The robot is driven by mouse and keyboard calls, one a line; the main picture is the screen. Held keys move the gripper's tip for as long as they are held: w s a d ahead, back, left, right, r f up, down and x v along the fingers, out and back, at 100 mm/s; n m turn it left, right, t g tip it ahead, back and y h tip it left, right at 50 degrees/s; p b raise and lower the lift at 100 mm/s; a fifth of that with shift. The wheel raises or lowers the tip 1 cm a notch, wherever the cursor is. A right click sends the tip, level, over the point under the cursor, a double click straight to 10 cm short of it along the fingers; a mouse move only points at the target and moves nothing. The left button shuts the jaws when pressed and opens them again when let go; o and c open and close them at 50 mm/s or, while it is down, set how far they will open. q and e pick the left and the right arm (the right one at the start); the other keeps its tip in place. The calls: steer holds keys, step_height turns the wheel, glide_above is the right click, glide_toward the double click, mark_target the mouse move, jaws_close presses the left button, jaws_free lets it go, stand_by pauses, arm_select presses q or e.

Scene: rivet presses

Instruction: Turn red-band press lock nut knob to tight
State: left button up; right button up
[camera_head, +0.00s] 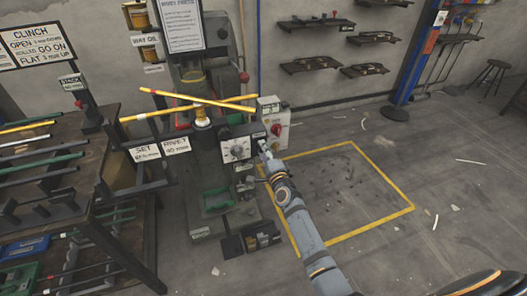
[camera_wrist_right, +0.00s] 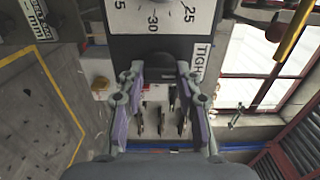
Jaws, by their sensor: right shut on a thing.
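The press (camera_head: 207,110) stands left of centre in the head view. A dark box on its front carries a white dial plate (camera_head: 237,149), which also shows upside down at the top of the wrist view (camera_wrist_right: 150,14) with 25 and 30 readable. In the wrist view a dark knob (camera_wrist_right: 158,60) sits just below the dial, beside a "TIGHT" label (camera_wrist_right: 199,60). My right gripper (camera_wrist_right: 160,74) is shut on this knob, one finger on each side; in the head view it reaches the box's right side (camera_head: 266,150). The knob's exact setting cannot be told. My left gripper is not in view.
A dark rack with coloured rods (camera_head: 40,170) stands at the left. Yellow rods (camera_head: 200,102) cross on the press. A grey control box with a red button (camera_head: 274,120) is close to my right gripper.

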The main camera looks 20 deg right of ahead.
steer(key=o, duration=1.2)
steer(key=shift+c, duration=0.2)
steer(key=s, duration=1.2)
steer(key=shift+d, duration=0.25)
